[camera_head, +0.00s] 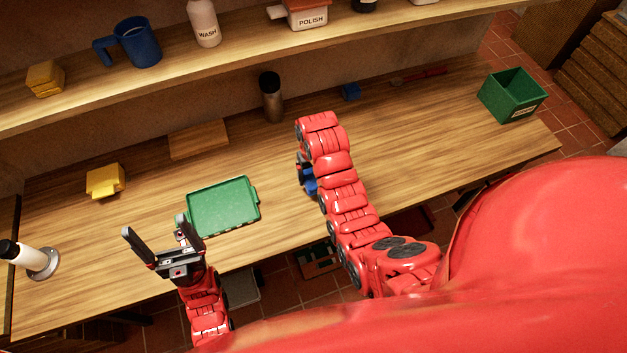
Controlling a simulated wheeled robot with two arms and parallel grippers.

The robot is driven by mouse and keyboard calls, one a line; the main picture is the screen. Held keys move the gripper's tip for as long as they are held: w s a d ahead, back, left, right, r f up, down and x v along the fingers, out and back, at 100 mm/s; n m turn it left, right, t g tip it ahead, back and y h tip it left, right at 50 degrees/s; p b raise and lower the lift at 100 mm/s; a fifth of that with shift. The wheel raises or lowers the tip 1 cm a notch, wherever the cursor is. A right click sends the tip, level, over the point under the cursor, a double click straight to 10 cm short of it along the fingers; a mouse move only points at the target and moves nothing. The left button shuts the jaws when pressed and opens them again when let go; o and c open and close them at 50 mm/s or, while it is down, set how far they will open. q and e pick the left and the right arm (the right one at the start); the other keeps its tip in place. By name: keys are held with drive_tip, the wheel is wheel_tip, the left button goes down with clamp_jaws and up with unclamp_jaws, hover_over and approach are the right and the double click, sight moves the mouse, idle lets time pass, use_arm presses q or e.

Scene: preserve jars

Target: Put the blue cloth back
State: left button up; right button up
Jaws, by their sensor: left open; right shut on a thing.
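My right gripper (305,172) points down over the middle of the bench, mostly hidden behind my own red arm. It is shut on a blue thing (310,187), which looks like the blue cloth; only a small patch shows, just right of the green tray (222,207). I cannot tell whether the blue thing touches the bench. My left gripper (154,226) is open and empty, with its fingers spread at the front left, left of the green tray.
A shelf (240,57) with a blue mug (138,42) runs above. The bench's right side is mostly free.

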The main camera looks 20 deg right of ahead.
drive_tip(key=shift+w+d, duration=0.15)
drive_tip(key=shift+w, duration=0.2)
wheel_tip(320, 180, down, 2)
drive_tip(key=shift+f+p, duration=0.25)
drive_tip(key=shift+p, duration=0.95)
drive_tip(key=shift+s+f, duration=0.1)
drive_tip(key=shift+f, duration=0.4)
